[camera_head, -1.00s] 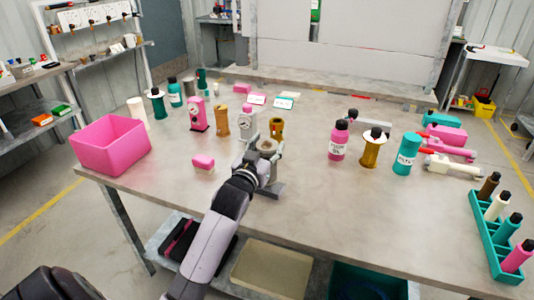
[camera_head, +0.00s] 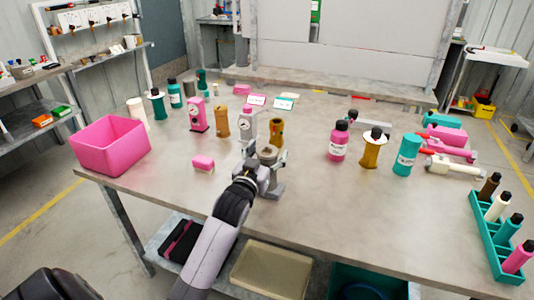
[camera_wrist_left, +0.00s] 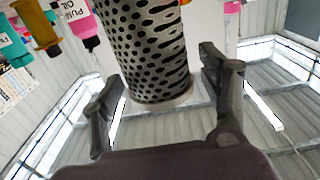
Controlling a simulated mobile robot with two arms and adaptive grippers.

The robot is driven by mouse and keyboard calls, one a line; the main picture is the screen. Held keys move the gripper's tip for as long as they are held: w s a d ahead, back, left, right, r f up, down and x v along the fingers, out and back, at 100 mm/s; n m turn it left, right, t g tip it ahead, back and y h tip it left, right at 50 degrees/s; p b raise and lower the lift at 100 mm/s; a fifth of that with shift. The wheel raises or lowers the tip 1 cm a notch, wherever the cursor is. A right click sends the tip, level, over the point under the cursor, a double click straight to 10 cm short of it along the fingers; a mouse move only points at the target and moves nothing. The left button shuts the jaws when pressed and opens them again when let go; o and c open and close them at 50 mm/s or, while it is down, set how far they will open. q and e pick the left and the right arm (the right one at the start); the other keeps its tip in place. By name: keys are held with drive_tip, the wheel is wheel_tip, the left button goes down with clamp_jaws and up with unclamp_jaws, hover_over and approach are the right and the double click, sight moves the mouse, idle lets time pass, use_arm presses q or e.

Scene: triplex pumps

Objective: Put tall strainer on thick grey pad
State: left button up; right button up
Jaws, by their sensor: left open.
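The tall strainer (camera_wrist_left: 145,50), a perforated metal cylinder with a plain pale rim, stands out between the fingers of my left gripper (camera_wrist_left: 163,95) in the left wrist view. The fingers are spread, with a visible gap on each side. In the head view my left gripper (camera_head: 264,172) is over the front middle of the table, around what looks like the strainer, whose brownish-grey top (camera_head: 268,153) shows. The gripper hides most of its body. I cannot pick out the thick grey pad with certainty. My right gripper is not in view.
A pink block (camera_head: 203,163) lies left of the gripper, and a pink bin (camera_head: 110,146) stands farther left. A pink bottle (camera_head: 338,141) is to the right.

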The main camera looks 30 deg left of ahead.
use_arm(q)
drive_tip(key=shift+r, duration=0.2)
drive_tip(key=shift+s+d+p, duration=0.1)
drive_tip(key=shift+s+p, duration=0.2)
drive_tip(key=shift+s, duration=0.05)
drive_tip(key=p+v, duration=0.3)
drive_tip(key=v, duration=0.8)
drive_tip(key=shift+s, duration=0.15)
drive_tip(key=shift+f, duration=0.15)
